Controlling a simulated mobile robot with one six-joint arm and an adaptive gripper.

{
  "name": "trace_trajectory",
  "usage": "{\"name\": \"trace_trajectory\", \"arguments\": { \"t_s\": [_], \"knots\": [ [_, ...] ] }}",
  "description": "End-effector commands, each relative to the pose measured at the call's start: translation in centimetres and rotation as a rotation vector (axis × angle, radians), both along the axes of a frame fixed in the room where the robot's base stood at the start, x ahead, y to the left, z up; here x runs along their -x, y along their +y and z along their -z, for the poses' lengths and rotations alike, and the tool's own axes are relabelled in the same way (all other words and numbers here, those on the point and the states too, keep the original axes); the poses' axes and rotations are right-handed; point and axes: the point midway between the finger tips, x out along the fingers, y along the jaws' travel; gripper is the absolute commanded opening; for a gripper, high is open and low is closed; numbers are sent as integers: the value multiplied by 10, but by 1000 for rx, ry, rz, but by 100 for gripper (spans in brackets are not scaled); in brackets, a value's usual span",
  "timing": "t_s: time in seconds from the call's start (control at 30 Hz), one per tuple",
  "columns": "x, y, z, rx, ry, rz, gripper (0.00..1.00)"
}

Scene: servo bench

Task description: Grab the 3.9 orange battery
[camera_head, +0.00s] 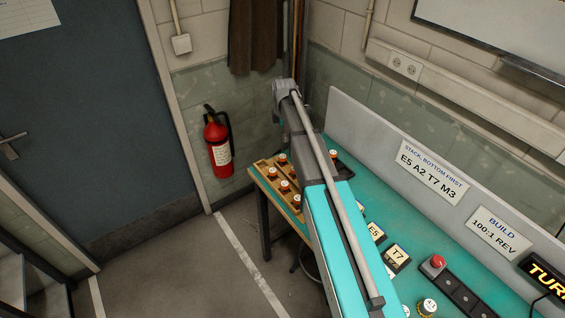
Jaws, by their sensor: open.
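Several small orange cylinders with white tops, which look like the batteries (285,186), stand on a wooden tray (262,166) at the far left end of the bench. Their labels are too small to read, so I cannot tell which one is the 3.9. Another orange one with a white top (334,154) stands farther right, beyond my arm, by a dark tray. My arm rises across the middle of the picture and hides part of the bench. My gripper itself cannot be made out.
The teal bench top (376,210) carries label blocks E5 (376,232) and T7 (396,258), a red-button box (433,266) and a yellow round part (427,307). A grey back panel (372,137) with signs runs behind. A fire extinguisher (218,145) hangs left; the floor there is clear.

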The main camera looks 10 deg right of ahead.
Motion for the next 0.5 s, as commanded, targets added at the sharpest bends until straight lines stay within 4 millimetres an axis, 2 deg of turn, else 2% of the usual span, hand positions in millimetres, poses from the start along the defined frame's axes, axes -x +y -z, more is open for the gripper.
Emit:
{"name": "trace_trajectory", "arguments": {
  "t_s": [0.5],
  "knots": [
    [0, 1, 40, 1, 0, -1, 87]
  ]
}}
